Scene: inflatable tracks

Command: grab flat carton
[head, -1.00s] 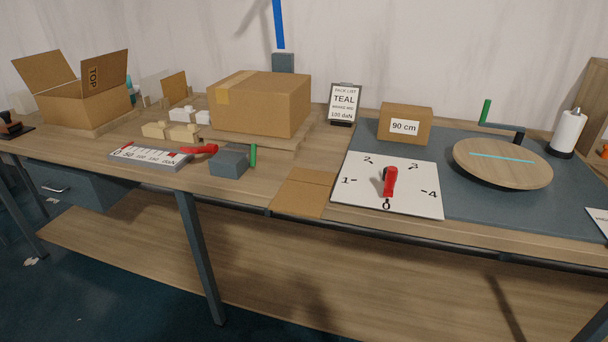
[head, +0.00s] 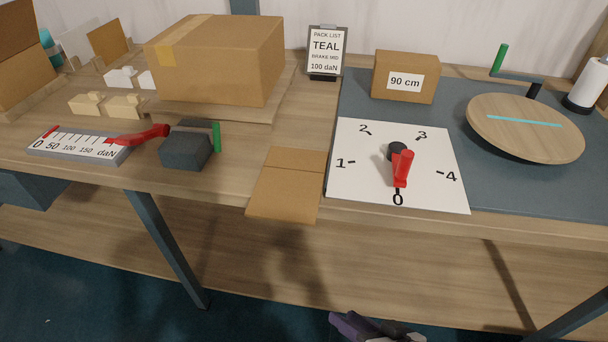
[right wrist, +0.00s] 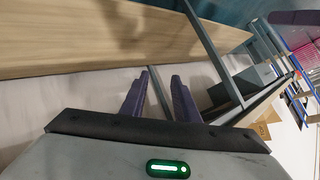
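The flat carton (head: 287,185) is a folded brown cardboard piece lying at the front edge of the table in the head view, its near end reaching over the edge. My right gripper (head: 375,328) shows at the bottom of the head view, low and in front of the table, to the right of the carton and apart from it. In the right wrist view its two purple fingers (right wrist: 159,77) stand apart with nothing between them. My left gripper is not in view.
A white dial board (head: 360,185) with a red pointer lies right of the carton. A dark block (head: 186,150) with a green handle and a grey scale (head: 75,146) are to the left. A large closed box (head: 205,60) stands behind. A table leg (head: 165,245) is below.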

